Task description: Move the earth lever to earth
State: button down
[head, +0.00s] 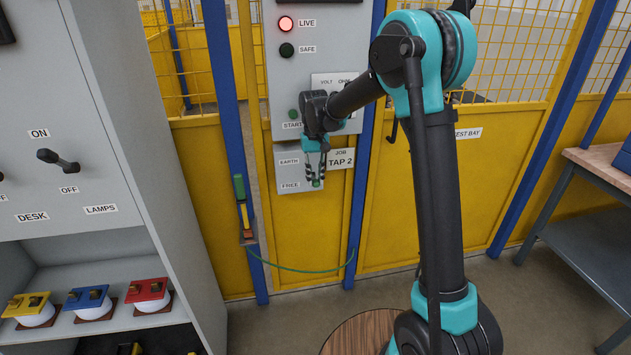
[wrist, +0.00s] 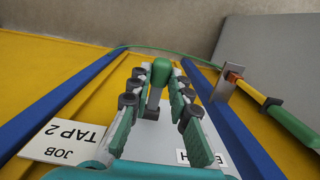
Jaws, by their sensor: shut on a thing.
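The earth lever's green knob (head: 317,183) is low on a grey plate (head: 290,205) fixed to the yellow panel, level with the lower FREE label (head: 290,185). The EARTH label (head: 289,161) is above it. In the wrist view the green knob (wrist: 162,67) and its grey stem show between the fingertips. My gripper (head: 316,178) points down over the plate and is shut on the lever at its knob. In the wrist view the EARTH label (wrist: 222,166) is partly hidden by a finger.
Above is a grey panel with a lit red LIVE lamp (head: 285,24) and a dark SAFE lamp (head: 286,50). A JOB TAP 2 card (head: 341,158) is right of the plate. A green-handled rod (head: 241,205) with a green cable (head: 300,270) hangs left. A grey cabinet stands far left.

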aim_at(315, 180)
jog(key=shift+w+r+g, duration=0.1)
jog(key=shift+r+g, duration=0.05)
jog(key=shift+g, duration=0.25)
jog(key=c, duration=1.4)
grip_release()
notch_tip(315, 180, up, 10)
